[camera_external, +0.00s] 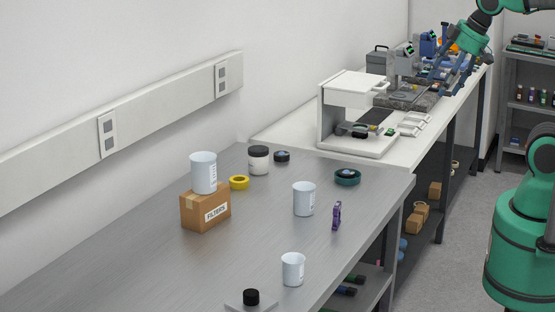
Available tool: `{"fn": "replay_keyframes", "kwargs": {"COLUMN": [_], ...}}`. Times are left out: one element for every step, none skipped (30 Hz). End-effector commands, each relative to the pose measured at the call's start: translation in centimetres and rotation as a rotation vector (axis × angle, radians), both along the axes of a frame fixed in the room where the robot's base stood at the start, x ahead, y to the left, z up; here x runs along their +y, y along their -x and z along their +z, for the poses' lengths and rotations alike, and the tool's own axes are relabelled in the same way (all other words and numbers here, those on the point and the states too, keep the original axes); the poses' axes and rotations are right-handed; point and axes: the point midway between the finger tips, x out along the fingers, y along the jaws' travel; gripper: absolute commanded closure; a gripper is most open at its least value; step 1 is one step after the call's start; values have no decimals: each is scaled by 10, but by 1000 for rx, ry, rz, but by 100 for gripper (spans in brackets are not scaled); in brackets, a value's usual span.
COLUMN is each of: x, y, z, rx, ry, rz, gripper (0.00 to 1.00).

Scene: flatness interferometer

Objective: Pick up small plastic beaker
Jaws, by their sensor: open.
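One beaker (203,172) sits on top of a cardboard box labelled FILTERS (206,209). Another beaker (304,198) stands upright at mid-bench. The third beaker (293,269) stands upright near the front edge and looks the smallest. My gripper (450,82) is at the top right, open, with its fingers pointing down. It is far from all three beakers and appears above or in front of the instruments on the far bench.
A black-capped item (251,297) is near the front beaker. A white instrument stand (351,110) is on the far bench. The left of the metal bench is clear.

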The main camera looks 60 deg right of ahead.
Motion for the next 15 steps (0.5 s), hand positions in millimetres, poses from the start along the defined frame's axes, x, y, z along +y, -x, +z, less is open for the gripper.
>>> {"fn": "replay_keyframes", "kwargs": {"x": [6, 10, 16, 20, 25, 32, 37, 42, 49, 55, 61, 69, 76, 82, 91], "y": [-11, -17, -25, -32, -39, -49, -55, -63, -72, -79, -85, -94, -101, -108, -116], "z": [4, 5, 7, 9, 10, 11, 11, 12, 13, 13, 13, 12, 12, 10, 9], "rx": [12, 18, 28, 33, 39, 46, 54, 59, 65, 72, 77, 84, 88, 94, 100], "ry": [18, 30, 47, 60, 74, 91, 105, 119, 136, 149, 162, 179, 192, 204, 220], "rz": [52, 87, 136, 173, 213, 265, 305, 347, 399, 440, 481, 535, 575, 615, 670], "gripper": [40, 40, 40, 40, 40, 40, 40, 40, 40, 40, 40, 40, 40, 40, 40]}}
